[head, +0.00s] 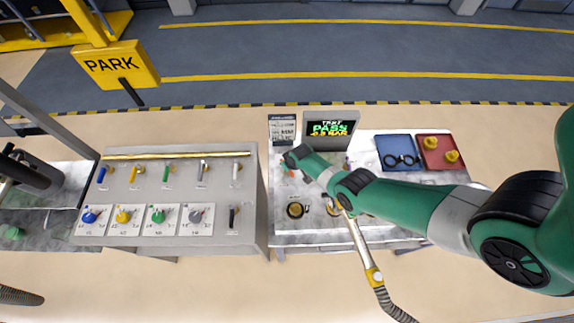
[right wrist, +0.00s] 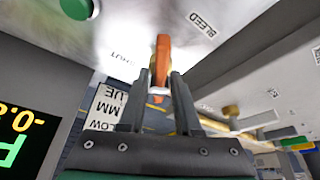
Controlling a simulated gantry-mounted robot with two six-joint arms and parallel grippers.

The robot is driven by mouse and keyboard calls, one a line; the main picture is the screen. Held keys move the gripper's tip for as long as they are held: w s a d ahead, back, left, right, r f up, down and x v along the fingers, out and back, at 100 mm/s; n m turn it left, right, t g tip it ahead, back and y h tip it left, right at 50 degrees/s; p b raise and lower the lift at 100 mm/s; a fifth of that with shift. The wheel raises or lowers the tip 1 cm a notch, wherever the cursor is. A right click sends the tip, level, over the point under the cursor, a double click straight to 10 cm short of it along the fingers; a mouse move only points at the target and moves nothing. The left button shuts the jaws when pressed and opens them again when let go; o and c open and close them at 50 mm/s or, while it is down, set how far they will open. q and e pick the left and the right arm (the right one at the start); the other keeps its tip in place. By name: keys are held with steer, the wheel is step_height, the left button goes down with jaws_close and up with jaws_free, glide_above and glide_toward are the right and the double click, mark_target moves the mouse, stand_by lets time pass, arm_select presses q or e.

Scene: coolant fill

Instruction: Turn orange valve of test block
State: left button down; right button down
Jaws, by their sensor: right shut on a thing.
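The orange valve (right wrist: 163,52) shows in the right wrist view as an orange lever on a pale metal face, between the printed words SHUT and BLEED. My right gripper (right wrist: 165,84) has its two fingers on either side of the lever and is shut on it. In the head view my green right arm comes in from the right, and its gripper (head: 289,160) is at the left part of the test block (head: 290,238). The arm hides much of the block and the valve there. My left gripper is not in view.
A grey panel (head: 180,248) with coloured levers and dials stands left. Blue (head: 384,143) and red (head: 432,165) trays lie right. A hose with a yellow-banded nozzle (head: 374,276) runs down the block's front.

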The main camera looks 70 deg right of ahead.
steer(key=m, duration=0.1)
steer(key=m+g+h+b, duration=0.1)
steer(key=m, duration=0.1)
steer(key=m+b, duration=0.1)
steer(key=m, duration=0.1)
steer(key=shift+w+a+f+g, duration=0.1)
steer(key=shift+w+a+g, duration=0.1)
steer(key=shift+a+g, duration=0.1)
steer(key=shift+m, duration=0.3)
stand_by(1.3)
steer(key=c, duration=0.6)
jaws_free()
steer(key=shift+d, duration=0.1)
